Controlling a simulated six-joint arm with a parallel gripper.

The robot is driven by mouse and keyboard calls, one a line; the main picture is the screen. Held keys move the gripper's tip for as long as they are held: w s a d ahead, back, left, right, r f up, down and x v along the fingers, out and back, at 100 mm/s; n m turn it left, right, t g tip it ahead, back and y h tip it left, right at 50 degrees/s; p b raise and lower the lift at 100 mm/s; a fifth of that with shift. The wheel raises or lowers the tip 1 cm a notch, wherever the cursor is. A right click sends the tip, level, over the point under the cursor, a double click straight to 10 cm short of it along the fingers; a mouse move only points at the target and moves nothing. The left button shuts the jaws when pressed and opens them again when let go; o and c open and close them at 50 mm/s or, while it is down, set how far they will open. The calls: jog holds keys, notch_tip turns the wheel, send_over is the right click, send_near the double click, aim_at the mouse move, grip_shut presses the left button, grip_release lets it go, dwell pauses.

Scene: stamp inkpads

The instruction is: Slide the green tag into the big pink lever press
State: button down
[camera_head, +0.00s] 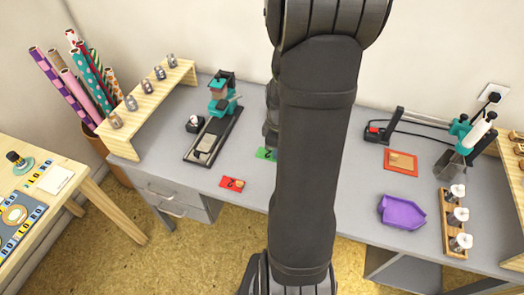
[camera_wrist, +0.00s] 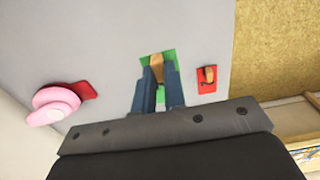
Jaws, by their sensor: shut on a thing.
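The green tag (camera_wrist: 169,57) lies on the grey tabletop in the wrist view, with a tan wooden grip (camera_wrist: 157,68) standing on it. My gripper (camera_wrist: 159,80) is shut on this grip, its two dark blue fingers on either side. In the head view only the left part of the green tag (camera_head: 262,154) shows, with a dark mark on it; my arm hides the rest and my fingertips. A pink rounded thing (camera_wrist: 55,104) with a red part stands left of the tag in the wrist view; it may be the pink lever press. My arm hides that area in the head view.
Bare tabletop lies between the tags.

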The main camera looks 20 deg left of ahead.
jog(key=shift+w+d+r, duration=0.15)
jog(key=shift+d+r, duration=0.2)
jog(key=shift+d, duration=0.2)
jog(key=shift+w+m, duration=0.3)
jog(key=shift+m, duration=0.1)
jog(key=w+a+f+m, duration=0.2)
jog(key=w+a+m, duration=0.2)
jog(key=w+m, duration=0.3)
jog(key=w+a+f+m, duration=0.2)
jog(key=w+a+m, duration=0.2)
jog(key=w+m, duration=0.3)
jog(key=shift+w+a+m, duration=0.35)
jog(key=shift+a+m, duration=0.05)
jog(key=shift+m, duration=1.2)
jog(key=shift+f, duration=0.1)
jog(key=shift+f, duration=2.85)
jog(key=shift+w, duration=1.9)
